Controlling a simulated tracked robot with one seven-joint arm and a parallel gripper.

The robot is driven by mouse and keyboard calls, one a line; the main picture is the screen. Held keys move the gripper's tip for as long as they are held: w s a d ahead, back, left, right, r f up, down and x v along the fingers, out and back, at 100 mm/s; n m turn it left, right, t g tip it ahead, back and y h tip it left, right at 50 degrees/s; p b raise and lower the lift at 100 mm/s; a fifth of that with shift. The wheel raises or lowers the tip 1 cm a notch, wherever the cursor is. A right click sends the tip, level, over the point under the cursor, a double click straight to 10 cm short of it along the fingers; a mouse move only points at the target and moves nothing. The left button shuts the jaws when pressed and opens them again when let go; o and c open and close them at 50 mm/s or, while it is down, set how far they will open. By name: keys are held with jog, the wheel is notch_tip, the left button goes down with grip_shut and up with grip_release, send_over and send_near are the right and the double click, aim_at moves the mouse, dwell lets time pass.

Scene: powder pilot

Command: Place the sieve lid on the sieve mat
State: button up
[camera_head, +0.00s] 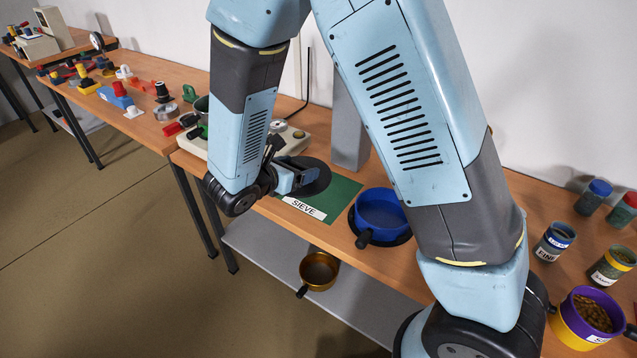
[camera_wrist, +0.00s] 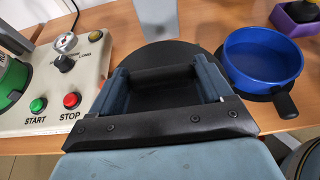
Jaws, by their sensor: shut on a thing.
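The sieve lid is a flat black disc (camera_head: 321,181), seen over the back left part of the green mat (camera_head: 344,191) labelled SIEVE. My gripper (camera_head: 303,178) is shut on the lid from above its face. In the wrist view the lid (camera_wrist: 172,51) spreads behind the fingers of my gripper (camera_wrist: 162,88), and the dark part between them is hard to make out. Whether the lid touches the mat or hangs just above it, I cannot tell. The wrist and fingers hide part of the mat and lid.
A blue pan with a black handle (camera_head: 380,212) stands right of the mat on a black disc. A control box (camera_wrist: 62,88) with START and STOP buttons is on the left. A grey post (camera_head: 350,125) rises behind. Jars and a purple-and-yellow container (camera_head: 562,322) stand far right.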

jog(key=w+d+f, duration=0.1)
jog(key=w+f, duration=0.1)
jog(key=w+d+f, duration=0.3)
jog(key=w+f, duration=0.1)
jog(key=shift+d+f, duration=0.1)
jog(key=shift+d, duration=0.25)
jog(key=shift+w+d+f, duration=0.45)
jog(key=shift+w+f, duration=0.1)
jog(key=shift+f, duration=0.25)
jog(key=shift+w+f, duration=0.1)
jog(key=shift+f, duration=1.45)
jog(key=shift+f, duration=0.15)
jog(key=o, duration=1)
